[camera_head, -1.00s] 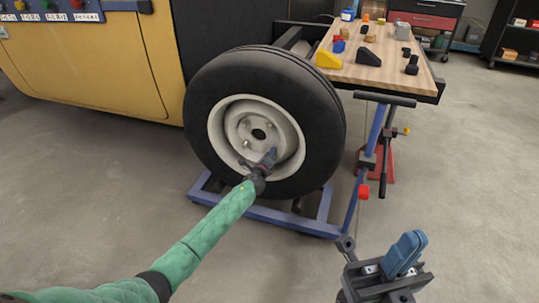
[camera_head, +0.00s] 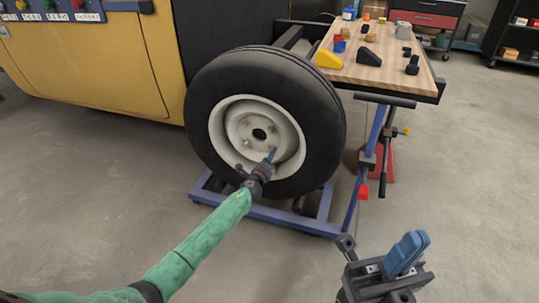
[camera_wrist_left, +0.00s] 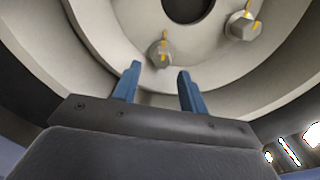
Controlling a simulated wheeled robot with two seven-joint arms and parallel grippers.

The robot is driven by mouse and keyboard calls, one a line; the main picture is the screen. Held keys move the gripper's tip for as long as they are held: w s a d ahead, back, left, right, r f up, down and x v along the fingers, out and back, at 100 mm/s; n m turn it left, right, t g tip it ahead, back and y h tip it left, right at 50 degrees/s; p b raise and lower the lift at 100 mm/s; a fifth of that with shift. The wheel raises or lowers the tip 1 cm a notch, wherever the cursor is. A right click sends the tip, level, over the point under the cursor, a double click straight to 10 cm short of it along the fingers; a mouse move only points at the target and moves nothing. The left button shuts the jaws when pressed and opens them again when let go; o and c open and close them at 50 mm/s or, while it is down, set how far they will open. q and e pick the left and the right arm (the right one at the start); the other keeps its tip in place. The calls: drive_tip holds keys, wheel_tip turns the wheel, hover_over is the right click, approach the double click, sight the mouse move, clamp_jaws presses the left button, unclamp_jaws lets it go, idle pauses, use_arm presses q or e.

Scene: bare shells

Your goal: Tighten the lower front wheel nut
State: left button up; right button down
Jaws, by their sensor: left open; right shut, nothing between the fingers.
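The wheel (camera_head: 262,120) is a black tyre on a pale rim with a dark centre hole. In the left wrist view, a hex wheel nut (camera_wrist_left: 160,54) low on the hub lies just beyond and between my left gripper's fingertips (camera_wrist_left: 157,72). The blue fingers are open, with no visible contact. Yellow marks show on the nut and the hub. A second marked nut (camera_wrist_left: 242,27) is up to the right. In the head view, my left gripper (camera_head: 268,160) is at the lower part of the rim. My right gripper (camera_head: 408,250) is shut and empty, away from the wheel.
A blue stand frame (camera_head: 285,218) lies under and around the wheel. A wooden bench (camera_head: 385,45) with several small blocks is behind it to the right. A yellow machine (camera_head: 95,65) stands at the left. The floor in front is clear.

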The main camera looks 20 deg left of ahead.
use_arm(q)
drive_tip(key=s, duration=0.4)
drive_tip(key=shift+p, duration=0.3)
idle(0.3)
